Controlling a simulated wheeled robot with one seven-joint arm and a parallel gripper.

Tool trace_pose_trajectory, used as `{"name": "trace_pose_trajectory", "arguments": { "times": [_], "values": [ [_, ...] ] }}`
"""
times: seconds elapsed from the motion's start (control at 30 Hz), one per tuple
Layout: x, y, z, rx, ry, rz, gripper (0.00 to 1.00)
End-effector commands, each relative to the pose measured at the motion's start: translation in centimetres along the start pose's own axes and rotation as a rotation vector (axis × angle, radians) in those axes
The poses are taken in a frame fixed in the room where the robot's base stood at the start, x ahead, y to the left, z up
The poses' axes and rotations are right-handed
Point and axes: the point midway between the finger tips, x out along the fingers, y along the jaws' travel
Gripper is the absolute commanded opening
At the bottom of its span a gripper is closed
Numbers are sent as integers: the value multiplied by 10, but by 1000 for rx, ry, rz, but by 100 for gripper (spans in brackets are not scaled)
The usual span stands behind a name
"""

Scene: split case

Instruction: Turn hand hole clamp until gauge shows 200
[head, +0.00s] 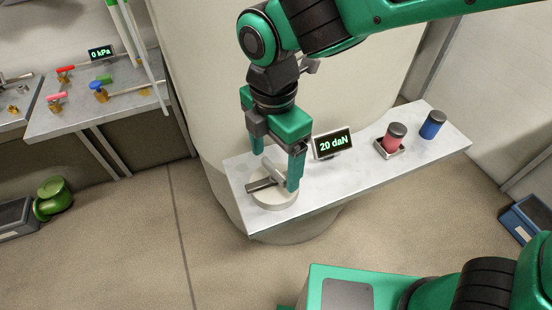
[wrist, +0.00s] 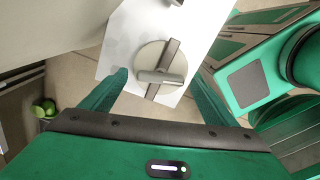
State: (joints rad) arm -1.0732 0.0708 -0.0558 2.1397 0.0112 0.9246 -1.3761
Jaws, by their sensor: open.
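The hand hole clamp (head: 273,198) is a round pale disc with a dark grey bar across it and a lighter grey handle, at the left end of a white shelf. It also shows in the wrist view (wrist: 151,60), where the light handle lies at an angle to the dark bar. The gauge (head: 332,144) behind it reads 20 daN. My gripper (head: 275,168) points down above the clamp with its fingers apart. In the wrist view the fingers (wrist: 158,85) stand on either side of the handle with gaps, and nothing shows gripped.
The white shelf (head: 340,185) also holds a red canister (head: 390,142) in a small tray and a blue canister (head: 433,125) at the right. A big pale cylinder (head: 200,80) rises behind the shelf. A side bench (head: 110,110) carries valves and a 0 kPa display (head: 101,52).

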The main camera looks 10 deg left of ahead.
Motion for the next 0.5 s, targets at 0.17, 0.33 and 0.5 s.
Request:
{"name": "trace_pose_trajectory", "arguments": {
  "times": [0.17,0.33,0.5],
  "values": [
    [10,0,0,-1,0,0,81],
    [11,0,0,0,0,0,81],
    [11,0,0,0,0,0,67]
  ]
}}
